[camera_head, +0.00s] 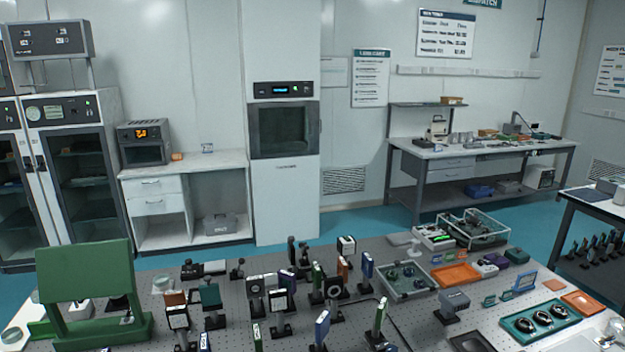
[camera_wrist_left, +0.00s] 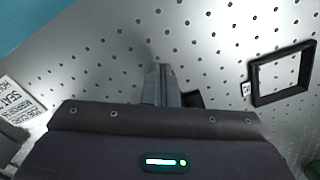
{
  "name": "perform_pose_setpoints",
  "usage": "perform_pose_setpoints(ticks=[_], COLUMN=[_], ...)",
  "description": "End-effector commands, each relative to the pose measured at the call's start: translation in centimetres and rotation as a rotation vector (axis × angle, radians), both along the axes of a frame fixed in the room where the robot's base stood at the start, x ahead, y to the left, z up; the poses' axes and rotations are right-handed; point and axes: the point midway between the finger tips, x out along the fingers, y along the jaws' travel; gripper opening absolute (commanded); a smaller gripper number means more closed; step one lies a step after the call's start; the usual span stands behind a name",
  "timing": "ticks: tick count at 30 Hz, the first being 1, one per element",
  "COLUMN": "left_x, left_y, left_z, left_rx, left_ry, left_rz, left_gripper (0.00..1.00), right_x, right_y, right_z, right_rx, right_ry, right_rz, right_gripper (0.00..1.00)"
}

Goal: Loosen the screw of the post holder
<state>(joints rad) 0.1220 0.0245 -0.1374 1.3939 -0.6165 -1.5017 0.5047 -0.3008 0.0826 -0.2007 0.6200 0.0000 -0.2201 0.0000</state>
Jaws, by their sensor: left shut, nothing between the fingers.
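The perforated optical table (camera_head: 230,295) carries several posts and mounts, among them a black mount with a round opening (camera_head: 335,289) and a green-plated one (camera_head: 210,295). I cannot tell which is the post holder of the task, and no screw is clear at this size. In the left wrist view my left gripper (camera_wrist_left: 160,70) is shut with nothing between its fingers, over the perforated tabletop. A small dark part (camera_wrist_left: 191,100) shows just right of the fingers; what it belongs to is hidden. My right gripper is in neither view.
A black square frame (camera_wrist_left: 282,54) is at the right of the wrist view, a printed label (camera_wrist_left: 20,104) at the left. In the head view, a green stand (camera_head: 85,270) is at the left, an orange tray (camera_head: 456,275) and a teal tray (camera_head: 520,326) at the right.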

Motion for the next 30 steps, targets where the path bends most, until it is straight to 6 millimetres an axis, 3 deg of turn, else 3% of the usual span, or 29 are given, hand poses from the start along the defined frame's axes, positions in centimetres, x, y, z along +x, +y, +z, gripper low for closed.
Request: perform_pose_setpoints(ticks=[20,30], left_x=[0.4,-0.5], left_y=[1.1,1.3], left_z=[0.2,0.3], left_rx=[-0.002,-0.003], left_ry=[-0.009,-0.007], left_rz=[0.002,0.002], left_gripper=[0.0,0.0], right_x=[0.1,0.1], right_y=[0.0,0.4], right_z=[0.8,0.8], right_rx=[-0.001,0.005], right_ry=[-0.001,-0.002], right_rz=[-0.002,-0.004], right_gripper=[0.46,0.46])
